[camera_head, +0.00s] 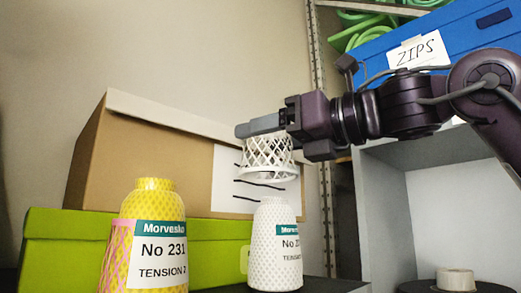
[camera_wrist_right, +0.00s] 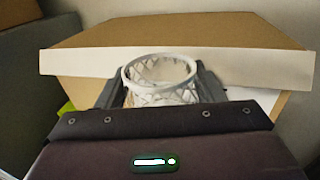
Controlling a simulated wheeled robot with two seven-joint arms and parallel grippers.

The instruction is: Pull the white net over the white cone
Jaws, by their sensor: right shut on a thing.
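The white net (camera_head: 266,158) is a tapered open lattice with a ring at its lower end. My right gripper (camera_head: 262,126) is shut on its upper part and holds it upright in the air. The white cone (camera_head: 276,245) stands upright on the dark counter, below the net and slightly to its right. The right wrist view shows the net (camera_wrist_right: 160,75) between the two fingers (camera_wrist_right: 163,88). My left gripper is out of view.
A green box (camera_head: 60,245) and a cardboard box (camera_head: 140,150) are behind. A grey cabinet (camera_head: 385,215) is at right, with a small pale spool (camera_head: 455,280) and a blue box (camera_head: 450,40) above.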

